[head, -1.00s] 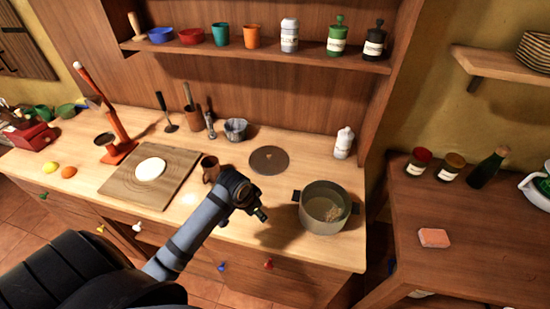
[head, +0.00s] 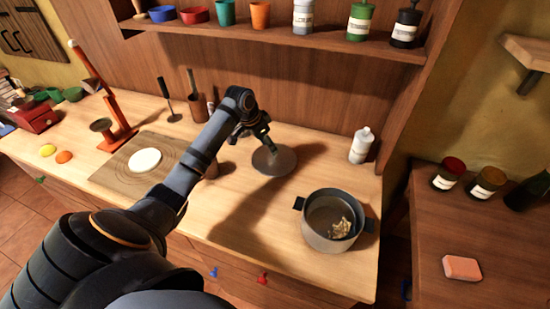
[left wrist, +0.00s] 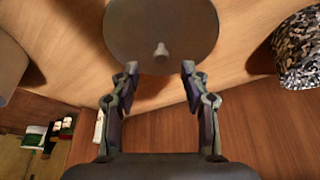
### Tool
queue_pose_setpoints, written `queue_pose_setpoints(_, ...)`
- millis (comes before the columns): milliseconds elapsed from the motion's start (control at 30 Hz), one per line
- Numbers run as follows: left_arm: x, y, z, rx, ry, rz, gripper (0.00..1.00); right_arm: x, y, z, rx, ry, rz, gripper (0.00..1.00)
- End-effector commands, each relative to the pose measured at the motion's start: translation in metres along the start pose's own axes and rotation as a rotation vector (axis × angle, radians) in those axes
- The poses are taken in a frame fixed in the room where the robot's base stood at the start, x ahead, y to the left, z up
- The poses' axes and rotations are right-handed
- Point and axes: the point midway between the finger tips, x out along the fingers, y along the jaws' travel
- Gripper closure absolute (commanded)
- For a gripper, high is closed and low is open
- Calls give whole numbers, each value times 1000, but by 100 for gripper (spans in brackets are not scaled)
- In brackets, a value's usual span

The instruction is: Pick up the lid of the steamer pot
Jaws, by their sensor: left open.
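The steamer pot's lid (head: 274,160) is a flat dark round disc lying on the counter. In the left wrist view the lid (left wrist: 160,25) shows a small pale knob (left wrist: 161,50) at its middle. My left gripper (head: 258,140) is above the lid's back part in the head view. In the left wrist view my left gripper (left wrist: 160,72) is open, with the knob just beyond and between its fingertips and nothing held. The steamer pot (head: 329,219) stands uncovered to the right, with pale pieces inside. My right gripper is not in view.
A white bottle (head: 360,146) stands behind the pot. A cutting board (head: 117,177) with a white round piece lies to the left. A speckled container (left wrist: 300,52) is close on the right in the left wrist view. A shelf (head: 290,38) overhangs the back.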

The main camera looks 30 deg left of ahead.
Motion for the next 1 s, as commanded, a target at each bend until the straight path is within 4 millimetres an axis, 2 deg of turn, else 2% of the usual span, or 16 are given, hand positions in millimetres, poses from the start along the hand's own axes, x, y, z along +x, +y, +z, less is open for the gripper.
queue_pose_setpoints(167,6,0,0,-1,-2,1,54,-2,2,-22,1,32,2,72)
queue_pose_setpoints(267,20,0,-3,-2,-2,4,54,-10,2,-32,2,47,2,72)
queue_pose_setpoints(400,45,-1,-3,-2,-2,3,54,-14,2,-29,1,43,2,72)
queue_pose_setpoints(467,51,-2,-3,-1,-2,1,54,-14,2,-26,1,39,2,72)
queue_pose_setpoints(700,55,-2,-2,1,-1,-1,54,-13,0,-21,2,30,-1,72)
queue_pose_setpoints(1000,55,-2,-2,1,-1,-1,93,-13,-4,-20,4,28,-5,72)
